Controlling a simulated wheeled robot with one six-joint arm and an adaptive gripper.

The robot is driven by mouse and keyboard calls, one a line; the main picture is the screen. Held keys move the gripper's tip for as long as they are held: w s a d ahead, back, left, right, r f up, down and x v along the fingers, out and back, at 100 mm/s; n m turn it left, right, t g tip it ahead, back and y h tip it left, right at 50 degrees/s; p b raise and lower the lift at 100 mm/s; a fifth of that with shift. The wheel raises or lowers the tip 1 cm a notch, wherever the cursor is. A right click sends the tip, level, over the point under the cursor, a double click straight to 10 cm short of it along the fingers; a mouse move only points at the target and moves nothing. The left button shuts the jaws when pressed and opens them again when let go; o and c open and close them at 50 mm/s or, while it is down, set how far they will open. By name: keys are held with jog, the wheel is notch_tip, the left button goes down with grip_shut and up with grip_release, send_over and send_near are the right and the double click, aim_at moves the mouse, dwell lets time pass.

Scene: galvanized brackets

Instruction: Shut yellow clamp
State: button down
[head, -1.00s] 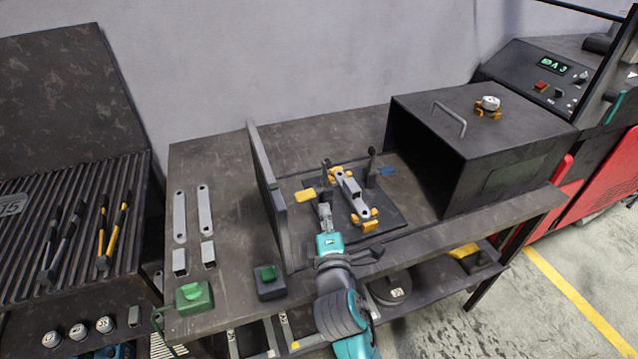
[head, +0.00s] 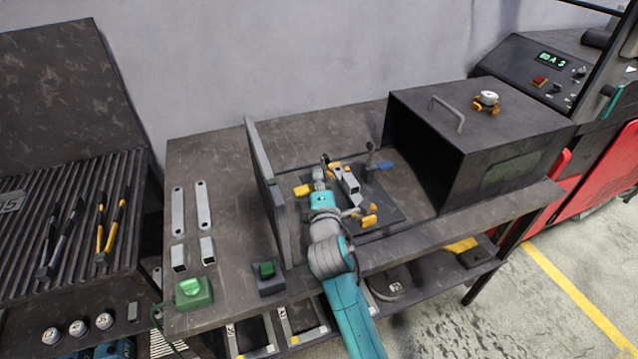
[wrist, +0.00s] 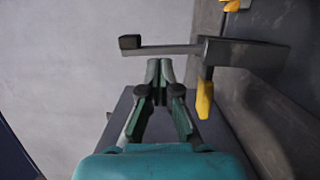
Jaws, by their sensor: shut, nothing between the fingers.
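The yellow clamp has a yellow handle (head: 303,190) sticking out to the left of the fixture plate. In the wrist view the handle (wrist: 204,100) hangs from a grey arm (wrist: 165,49) with a black tip, roughly square to it. My gripper (head: 318,174) is shut and empty, beside the clamp and just right of the handle in the head view. In the wrist view its fingertips (wrist: 160,68) are close below the grey arm, left of the handle; I cannot tell whether they touch. My arm hides part of the clamp and bracket (head: 349,184).
A second clamp with a blue handle (head: 384,165) stands right of the bracket. A dark upright panel (head: 262,190) is on the left and a dark box (head: 480,140) on the right. Green button boxes (head: 190,293) sit at the front left.

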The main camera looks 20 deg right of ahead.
jog(key=shift+d+r+m, duration=0.2)
jog(key=shift+d+m, duration=0.05)
jog(key=shift+m, duration=0.35)
dwell(0.3)
jog(key=shift+d+f+m+g+y, duration=0.45)
jog(key=shift+d+m+y, duration=0.55)
jog(key=shift+m, duration=1.55)
jog(key=shift+d+f+m+g+y, duration=0.45)
jog(key=shift+d+m, duration=1)
jog(key=shift+m, duration=1.05)
jog(key=shift+d+f+m+g+y, duration=0.3)
jog(key=shift+d+f+m+y, duration=0.65)
jog(key=shift+m, duration=1.6)
jog(key=shift+d+r, duration=0.25)
jog(key=shift+r, duration=0.1)
